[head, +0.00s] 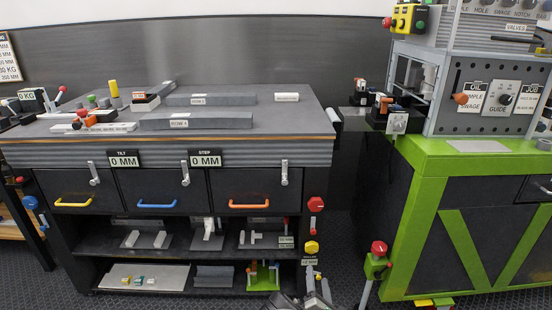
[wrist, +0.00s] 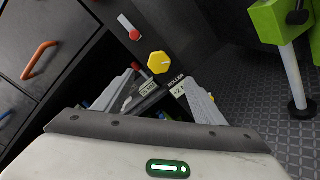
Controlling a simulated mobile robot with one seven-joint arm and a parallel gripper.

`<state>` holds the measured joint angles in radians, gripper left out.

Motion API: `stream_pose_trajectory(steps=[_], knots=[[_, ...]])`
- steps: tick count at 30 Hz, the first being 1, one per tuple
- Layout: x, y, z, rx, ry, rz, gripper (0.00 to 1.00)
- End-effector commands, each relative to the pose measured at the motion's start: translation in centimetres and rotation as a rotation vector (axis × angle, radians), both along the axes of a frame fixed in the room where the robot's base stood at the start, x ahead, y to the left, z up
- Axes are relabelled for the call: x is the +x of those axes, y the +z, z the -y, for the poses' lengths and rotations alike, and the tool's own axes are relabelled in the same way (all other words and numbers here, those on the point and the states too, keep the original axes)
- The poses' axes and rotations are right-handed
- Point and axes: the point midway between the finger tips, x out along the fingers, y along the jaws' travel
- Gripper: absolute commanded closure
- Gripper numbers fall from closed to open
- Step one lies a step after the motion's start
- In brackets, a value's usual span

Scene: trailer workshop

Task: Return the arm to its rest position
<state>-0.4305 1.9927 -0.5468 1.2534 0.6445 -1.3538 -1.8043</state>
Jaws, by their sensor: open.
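My gripper (wrist: 160,82) shows in the wrist view with its two grey fingers spread apart and nothing between them. Past the fingertips are a yellow hexagonal knob (wrist: 158,62) and small labels on the dark side of the workbench. In the head view my gripper (head: 317,282) is low at the bottom edge, in front of the workbench's right end and below the yellow knob (head: 311,247). Most of my arm is outside the head view.
The workbench (head: 262,118) has drawers with yellow, blue and orange handles (head: 249,206) and open shelves below. A green-framed machine stand (head: 450,150) is on the right. A red-topped green post (head: 377,262) stands near its left side. Dark floor shows between them.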

Motion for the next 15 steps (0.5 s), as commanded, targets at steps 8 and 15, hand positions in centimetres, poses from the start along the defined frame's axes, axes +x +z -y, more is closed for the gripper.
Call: stream_pose_trajectory(steps=[8, 15], knots=[[8.0, 11.2, 2.3, 0.453, -0.253, -0.083, 0.36], [9.5, 21.7, 2.7, 0.909, -0.438, -0.168, 0.36]])
